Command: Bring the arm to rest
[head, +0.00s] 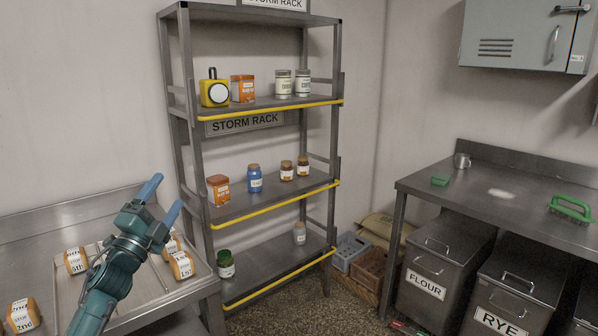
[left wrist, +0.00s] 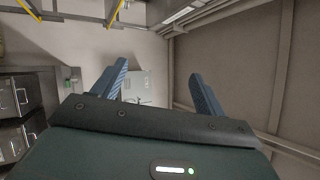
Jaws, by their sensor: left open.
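My left gripper (head: 160,203) is raised above the steel counter at the left in the head view, in front of the storm rack. Its two blue fingers are apart with nothing between them. The left wrist view also shows the open, empty fingers (left wrist: 157,90), with walls and ceiling beyond them. My teal left arm comes in from the bottom left and hides part of the tray. My right gripper is in neither view.
The storm rack (head: 262,202) holds jars and tins on three shelves. Labelled loaves (head: 182,264) lie on and beside a tray (head: 66,295) on the left counter. At right, a steel table (head: 480,190) stands over bins marked FLOUR (head: 427,285) and RYE (head: 500,322). Crates (head: 366,265) stand in the corner.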

